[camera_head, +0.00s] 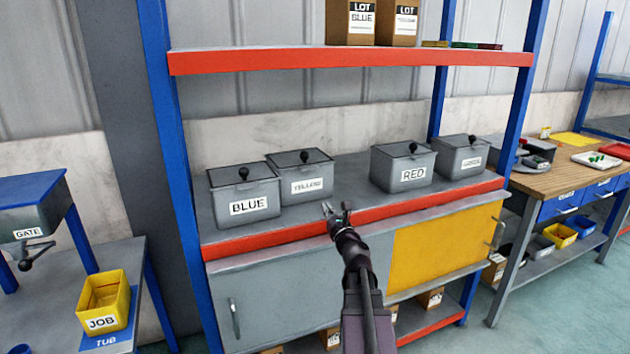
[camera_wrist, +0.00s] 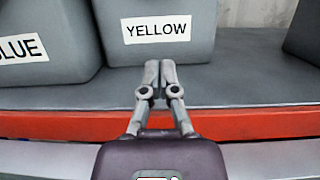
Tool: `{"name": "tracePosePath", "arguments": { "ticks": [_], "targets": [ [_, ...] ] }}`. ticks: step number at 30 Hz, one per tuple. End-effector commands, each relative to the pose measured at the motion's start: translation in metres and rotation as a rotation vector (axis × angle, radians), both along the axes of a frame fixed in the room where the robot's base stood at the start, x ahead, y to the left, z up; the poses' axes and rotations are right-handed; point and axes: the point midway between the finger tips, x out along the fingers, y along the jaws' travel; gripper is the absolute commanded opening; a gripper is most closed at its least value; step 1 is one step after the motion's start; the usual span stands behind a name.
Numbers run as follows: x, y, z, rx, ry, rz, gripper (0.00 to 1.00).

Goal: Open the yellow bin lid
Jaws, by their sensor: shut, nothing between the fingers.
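The bin labelled YELLOW (camera_head: 302,181) is a grey box on the middle shelf, with its dark lid (camera_head: 300,158) lying closed on top. A black ball knob (camera_head: 304,156) stands on the lid. My gripper (camera_head: 336,208) is in front of the shelf's red edge, to the lower right of this bin. In the wrist view the front of the YELLOW bin (camera_wrist: 155,40) is straight ahead, and its lid and knob are out of frame. There my gripper (camera_wrist: 152,66) shows with its fingertips together and nothing between them, apparently short of the bin.
The BLUE bin (camera_head: 245,198) stands close on the left. The RED bin (camera_head: 403,168) and another lidded bin (camera_head: 461,157) stand to the right, past a bare stretch of shelf. An upper shelf (camera_head: 350,58) with a red edge runs above the bins.

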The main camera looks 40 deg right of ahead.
Motion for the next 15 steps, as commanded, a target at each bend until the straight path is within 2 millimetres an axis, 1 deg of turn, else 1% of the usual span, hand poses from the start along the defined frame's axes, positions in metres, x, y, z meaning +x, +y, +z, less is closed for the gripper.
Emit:
{"name": "tracePosePath", "arguments": {
  "ticks": [5, 8, 11, 15],
  "targets": [
    [0.004, -0.001, 0.001, 0.000, 0.000, 0.000, 0.00],
    [0.009, -0.003, 0.003, 0.000, 0.000, 0.000, 0.00],
    [0.018, -0.005, 0.005, 0.000, 0.001, 0.000, 0.00],
    [0.035, -0.009, 0.010, -0.001, 0.001, 0.000, 0.00]
  ]
}}
